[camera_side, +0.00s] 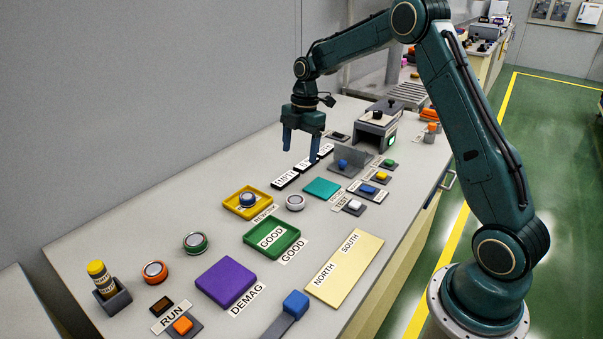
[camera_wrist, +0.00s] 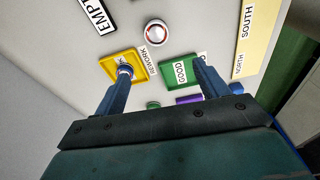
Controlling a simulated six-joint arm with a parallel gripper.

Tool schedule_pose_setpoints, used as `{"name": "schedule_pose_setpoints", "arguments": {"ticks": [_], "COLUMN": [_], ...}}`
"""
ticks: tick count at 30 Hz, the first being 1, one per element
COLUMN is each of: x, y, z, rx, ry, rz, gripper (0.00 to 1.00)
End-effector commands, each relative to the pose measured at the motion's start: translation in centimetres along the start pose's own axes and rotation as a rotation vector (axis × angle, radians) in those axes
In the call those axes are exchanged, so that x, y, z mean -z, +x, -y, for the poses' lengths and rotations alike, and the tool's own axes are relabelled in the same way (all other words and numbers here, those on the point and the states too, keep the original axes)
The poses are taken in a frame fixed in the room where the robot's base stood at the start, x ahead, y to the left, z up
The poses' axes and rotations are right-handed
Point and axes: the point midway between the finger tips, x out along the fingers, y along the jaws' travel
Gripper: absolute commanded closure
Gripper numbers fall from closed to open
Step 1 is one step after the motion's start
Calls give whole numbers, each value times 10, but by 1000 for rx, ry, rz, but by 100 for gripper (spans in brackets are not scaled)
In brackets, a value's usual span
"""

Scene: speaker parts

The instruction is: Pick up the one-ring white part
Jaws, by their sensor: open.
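A round white part (camera_side: 295,202) lies on the bench between the yellow tray and the teal pad. It also shows near the top middle of the wrist view (camera_wrist: 157,33), with a reddish ring on its top; its ring count is too small to tell for sure. My gripper (camera_side: 299,154) is open and empty, pointing down well above the bench, farther back than the white part. In the wrist view its two fingers (camera_wrist: 164,68) are spread apart, and the white part appears beyond their tips, not between them.
The green GOOD tray (camera_side: 291,250) looks empty. Green (camera_side: 195,242) and orange (camera_side: 155,272) round parts stand nearer the front left. A grey bracket (camera_side: 352,161) and small buttons are on the right.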

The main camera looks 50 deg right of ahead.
Motion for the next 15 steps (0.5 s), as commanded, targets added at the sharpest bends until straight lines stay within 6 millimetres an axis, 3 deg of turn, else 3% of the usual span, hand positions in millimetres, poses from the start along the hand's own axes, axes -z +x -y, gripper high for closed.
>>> {"name": "schedule_pose_setpoints", "arguments": {"ticks": [5, 15], "x": [-12, -14], "y": [18, 24], "z": [-8, -8], "rx": [18, 22], "ry": [-62, -76], "rz": [-12, -14], "gripper": [27, 27]}}
